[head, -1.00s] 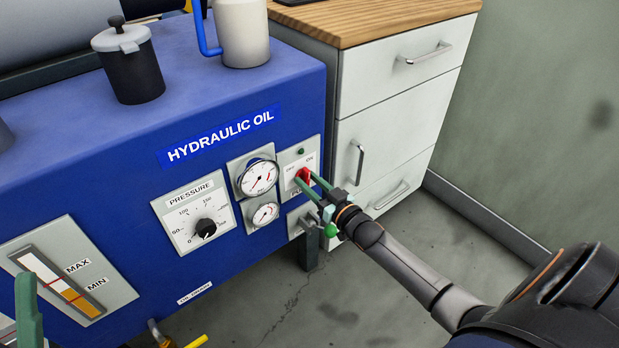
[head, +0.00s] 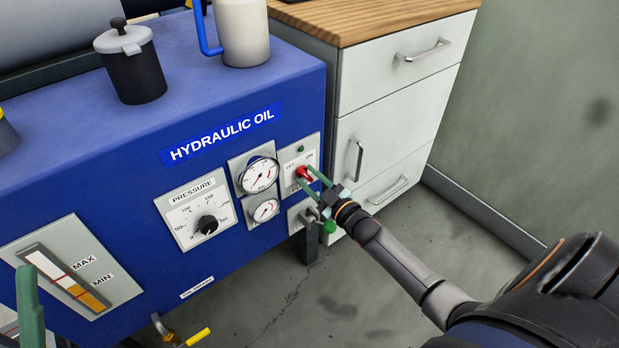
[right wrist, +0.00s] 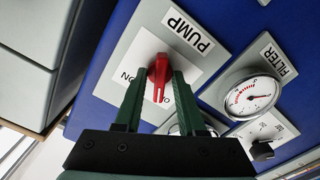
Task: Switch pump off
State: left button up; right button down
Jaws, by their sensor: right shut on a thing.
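The red pump switch (head: 304,173) sits on a light plate at the right end of the blue hydraulic oil unit (head: 130,190). It also shows in the right wrist view (right wrist: 160,72), beside the PUMP label (right wrist: 188,30). My right gripper (head: 313,183) is shut on the switch; in the right wrist view its green fingers (right wrist: 158,88) stand on either side of the red handle. The fingers partly cover the OFF/ON lettering. One green finger of my left gripper (head: 30,310) shows at the lower left; its opening cannot be judged.
Two round gauges (head: 260,174) and a pressure dial (head: 207,224) are left of the switch. A grey cabinet with drawers (head: 390,100) stands close on the right. A dark can (head: 135,70) and a pale jug (head: 243,35) stand on the unit. Floor in front is clear.

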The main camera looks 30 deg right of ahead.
dwell(0.4)
jog(key=c, duration=0.9)
grip_release()
pick_arm(q)
jog(key=shift+r, duration=0.1)
pick_arm(e)
jog(key=shift+o, duration=0.2)
jog(key=shift+s, duration=0.6)
jog(key=s+p, duration=0.1)
jog(key=s, duration=0.2)
jog(key=shift+d+p, duration=0.15)
jog(key=shift+p, duration=0.15)
pick_arm(q)
jog(key=w+a+f+n+g+y+p, duration=0.1)
jog(key=w+f+n+g+y, duration=0.1)
jog(key=w+f+n+y, duration=0.4)
jog(key=shift+w+a+f+y+p, duration=0.35)
jog(key=shift+f+y, duration=0.45)
jog(key=shift+f, duration=1.3)
pick_arm(e)
send_near(308, 178)
jog(key=shift+s+d, duration=0.1)
jog(key=shift+s, duration=1.4)
pick_arm(q)
jog(key=shift+s+d, duration=0.1)
jog(key=shift+d, duration=0.05)
